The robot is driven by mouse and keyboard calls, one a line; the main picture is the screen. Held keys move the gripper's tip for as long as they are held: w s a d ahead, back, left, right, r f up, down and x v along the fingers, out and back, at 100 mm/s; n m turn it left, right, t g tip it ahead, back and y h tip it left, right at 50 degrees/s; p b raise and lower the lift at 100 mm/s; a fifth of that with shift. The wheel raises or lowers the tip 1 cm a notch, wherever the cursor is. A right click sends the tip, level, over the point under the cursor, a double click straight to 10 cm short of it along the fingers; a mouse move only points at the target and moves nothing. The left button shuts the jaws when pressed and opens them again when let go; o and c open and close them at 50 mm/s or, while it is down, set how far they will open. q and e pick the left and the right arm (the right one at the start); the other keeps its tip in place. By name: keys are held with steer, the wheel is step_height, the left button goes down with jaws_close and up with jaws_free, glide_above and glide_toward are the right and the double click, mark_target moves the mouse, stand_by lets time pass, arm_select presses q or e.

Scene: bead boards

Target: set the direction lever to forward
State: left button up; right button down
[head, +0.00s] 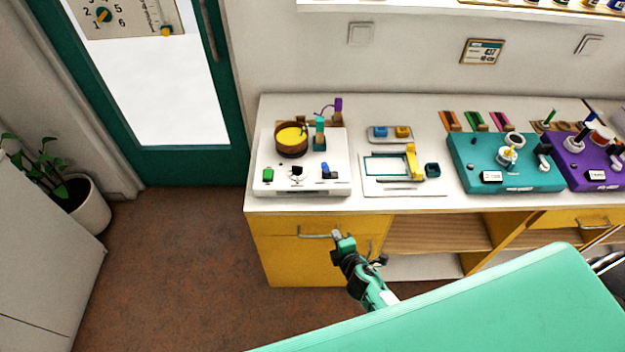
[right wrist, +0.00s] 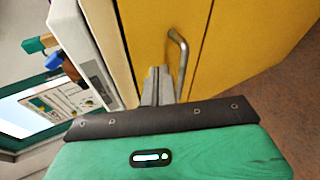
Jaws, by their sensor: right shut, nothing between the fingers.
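I cannot tell which part is the direction lever; no readable label marks it. The white board (head: 310,187) at the counter's left end carries a green switch (head: 268,175), a small black control (head: 297,170) and a blue lever-like part (head: 326,170). The teal board (head: 480,178) and the purple board (head: 590,181) further right carry upright knobs and sticks. My right gripper (head: 338,234) is in front of the yellow cabinet, below the counter edge. In the right wrist view its fingers (right wrist: 158,84) are shut and empty, close to the cabinet handle (right wrist: 180,65). My left gripper is not in view.
The white counter (head: 440,205) stands above yellow cabinets (head: 275,265) with bar handles and open shelves. A tray with a yellow part (head: 411,162) lies between the white and teal boards. A potted plant (head: 85,205) is at left. The floor (head: 180,260) is clear.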

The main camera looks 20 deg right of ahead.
mark_target(320, 182)
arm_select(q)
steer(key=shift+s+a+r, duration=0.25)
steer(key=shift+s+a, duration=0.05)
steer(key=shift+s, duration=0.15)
arm_select(e)
steer(key=w+r+n+t, duration=0.3)
steer(key=w+r+n, duration=0.1)
steer(key=r, duration=1)
steer(key=shift+w+a+r, duration=0.35)
steer(key=shift+w+a, duration=0.05)
steer(key=shift+w, duration=0.05)
steer(key=shift+w, duration=0.1)
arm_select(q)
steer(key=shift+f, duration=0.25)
arm_select(e)
steer(key=w, duration=0.3)
steer(key=w+f, duration=0.1)
steer(key=w, duration=0.5)
steer(key=shift+w+a+f, duration=0.15)
steer(key=shift+w+f, duration=0.05)
steer(key=shift+w, duration=0.2)
